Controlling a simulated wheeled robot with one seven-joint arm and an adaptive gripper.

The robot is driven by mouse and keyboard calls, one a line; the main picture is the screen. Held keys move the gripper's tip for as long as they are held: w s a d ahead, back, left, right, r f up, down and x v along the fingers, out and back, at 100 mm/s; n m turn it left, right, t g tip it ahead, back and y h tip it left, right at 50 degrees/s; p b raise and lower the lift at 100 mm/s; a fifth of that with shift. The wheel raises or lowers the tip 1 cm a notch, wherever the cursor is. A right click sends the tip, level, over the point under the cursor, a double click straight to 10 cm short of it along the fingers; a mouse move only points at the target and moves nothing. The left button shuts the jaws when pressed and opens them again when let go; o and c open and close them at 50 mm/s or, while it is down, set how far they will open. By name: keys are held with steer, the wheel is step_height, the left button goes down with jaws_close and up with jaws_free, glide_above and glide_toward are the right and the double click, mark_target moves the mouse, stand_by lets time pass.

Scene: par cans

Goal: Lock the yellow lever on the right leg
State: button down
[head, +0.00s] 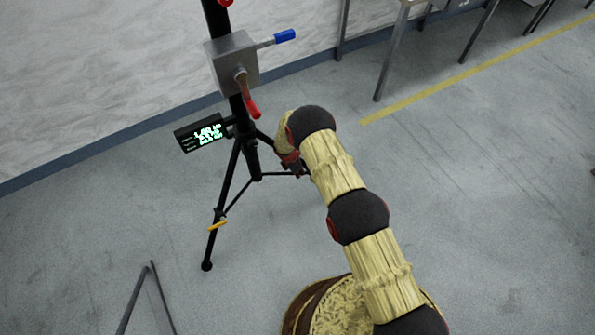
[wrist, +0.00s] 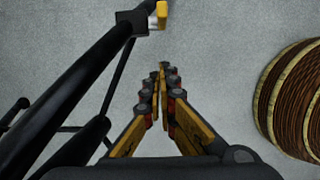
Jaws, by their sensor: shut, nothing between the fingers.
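A black tripod stand (head: 240,160) stands left of my arm in the head view. A yellow lever (head: 217,225) sits on its front left leg. The arm hides most of the right side of the tripod there. In the head view my gripper (head: 292,165) is partly hidden beside the tripod.
A grey box (head: 232,62) with a blue-tipped handle and a red-tipped handle is on the mast. A lit display (head: 202,132) hangs on the tripod's left. Table legs (head: 390,55) stand behind. The floor at right is clear.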

steer(key=w+d+f, duration=0.1)
steer(key=d+b, duration=0.1)
steer(key=w+d+f+b, duration=0.1)
steer(key=d, duration=0.1)
steer(key=shift+w+f, duration=0.3)
steer(key=shift+f, duration=0.05)
steer(key=shift+r, duration=0.15)
steer(key=shift+d+p, duration=0.15)
steer(key=shift+p, duration=0.2)
